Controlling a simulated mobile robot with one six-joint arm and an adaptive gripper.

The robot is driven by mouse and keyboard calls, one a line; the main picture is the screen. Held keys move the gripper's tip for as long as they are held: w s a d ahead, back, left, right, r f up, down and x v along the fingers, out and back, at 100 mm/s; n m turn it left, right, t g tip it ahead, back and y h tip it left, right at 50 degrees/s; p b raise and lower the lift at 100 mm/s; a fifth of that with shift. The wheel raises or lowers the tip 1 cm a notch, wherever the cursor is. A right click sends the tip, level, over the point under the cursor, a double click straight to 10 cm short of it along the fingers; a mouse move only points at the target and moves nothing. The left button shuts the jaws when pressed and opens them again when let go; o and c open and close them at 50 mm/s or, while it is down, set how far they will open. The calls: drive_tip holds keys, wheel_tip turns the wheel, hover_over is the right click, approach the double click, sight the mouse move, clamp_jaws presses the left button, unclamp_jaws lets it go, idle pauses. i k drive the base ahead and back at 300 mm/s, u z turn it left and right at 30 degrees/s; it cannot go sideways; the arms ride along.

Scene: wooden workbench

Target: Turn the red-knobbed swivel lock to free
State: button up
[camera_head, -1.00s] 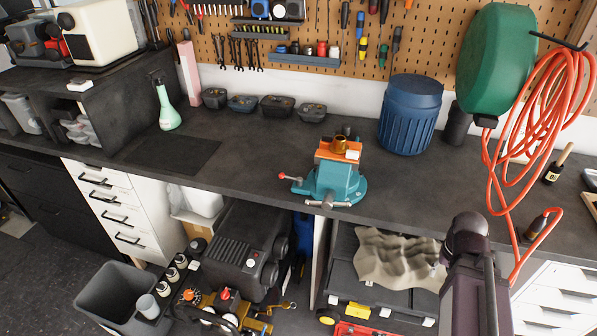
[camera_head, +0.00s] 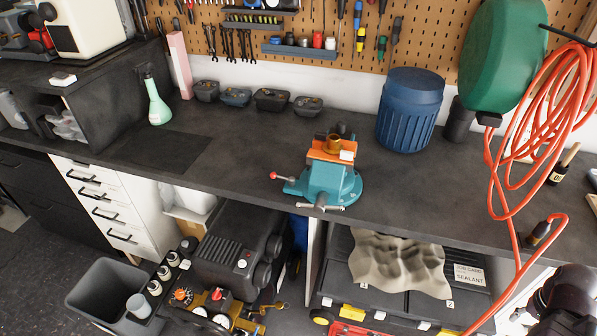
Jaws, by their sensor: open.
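The swivel lock's red knob (camera_head: 273,175) sits at the end of a short lever on the left side of a teal vise (camera_head: 326,182). The lever points left, out from the vise base, over the bench top. The vise stands near the bench's front edge, with orange jaws (camera_head: 331,151) and a brass-coloured round piece (camera_head: 334,142) at its top. A steel handle (camera_head: 320,207) shows at its front. Only a dark part of my arm shows at the lower right corner, well away from the vise. My gripper's fingers are not in view.
A blue ribbed bin (camera_head: 409,112) stands right of the vise. An orange hose (camera_head: 535,120) hangs at the right. Small dark bins (camera_head: 272,100) line the back. The dark bench top (camera_head: 235,165) left of the knob is clear. Shelves with a crumpled cloth (camera_head: 398,262) lie below.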

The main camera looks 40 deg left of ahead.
sight(291, 180)
drive_tip(key=z, duration=0.3)
drive_tip(key=k, duration=1.3)
drive_tip(key=u, duration=1.75)
drive_tip(key=i, duration=0.6)
drive_tip(key=z, duration=0.25)
